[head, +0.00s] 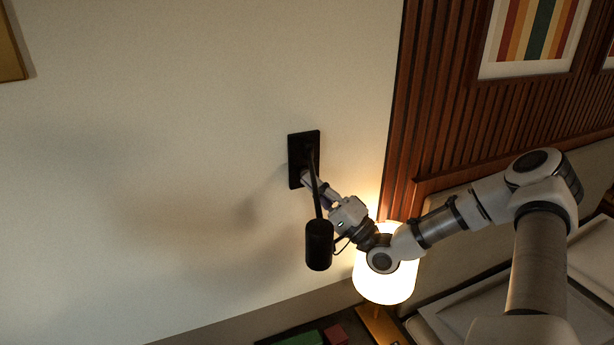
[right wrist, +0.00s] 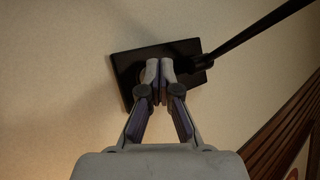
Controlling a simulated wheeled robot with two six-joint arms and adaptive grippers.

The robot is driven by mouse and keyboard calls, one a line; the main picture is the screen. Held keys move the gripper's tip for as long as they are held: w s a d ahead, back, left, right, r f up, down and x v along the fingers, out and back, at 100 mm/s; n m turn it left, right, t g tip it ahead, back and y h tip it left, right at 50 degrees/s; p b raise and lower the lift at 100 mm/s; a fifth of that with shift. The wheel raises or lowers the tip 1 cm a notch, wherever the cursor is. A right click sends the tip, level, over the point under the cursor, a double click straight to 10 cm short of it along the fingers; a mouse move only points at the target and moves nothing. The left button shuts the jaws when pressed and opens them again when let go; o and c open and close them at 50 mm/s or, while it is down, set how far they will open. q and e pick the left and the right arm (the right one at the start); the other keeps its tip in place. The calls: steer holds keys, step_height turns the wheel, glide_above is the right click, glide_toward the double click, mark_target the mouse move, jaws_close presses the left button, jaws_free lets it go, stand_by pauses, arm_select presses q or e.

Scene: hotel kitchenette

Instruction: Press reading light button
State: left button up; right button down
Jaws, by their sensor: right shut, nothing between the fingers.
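The reading light has a black wall plate (head: 301,146), a thin arm and a black cylindrical head (head: 319,246) hanging below it. In the right wrist view the plate (right wrist: 124,68) is tilted, and the light's arm (right wrist: 262,27) runs off to the upper right. My right gripper (head: 306,180) is at the lower part of the plate, partly behind the light's arm. In the right wrist view its fingertips (right wrist: 159,68) are together, empty, in front of the plate. Whether they touch it I cannot tell. The button is not visible, probably hidden by the fingers. My left gripper is not in view.
A lit table lamp (head: 384,281) stands below and right, close behind my right arm. Slatted wood panelling (head: 440,110) and a striped picture (head: 530,35) are at the right. A green item (head: 300,339) and a red box (head: 337,334) lie at the bottom.

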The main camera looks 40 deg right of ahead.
steer(key=shift+w, duration=0.1)
steer(key=shift+s+r+p, duration=0.1)
steer(key=shift+s+p, duration=0.2)
steer(key=shift+p, duration=0.15)
steer(key=shift+s+a, duration=0.1)
steer(key=shift+s, duration=0.2)
steer(key=s+a+p, duration=0.2)
steer(key=s+p, duration=0.3)
steer(key=shift+s, duration=0.35)
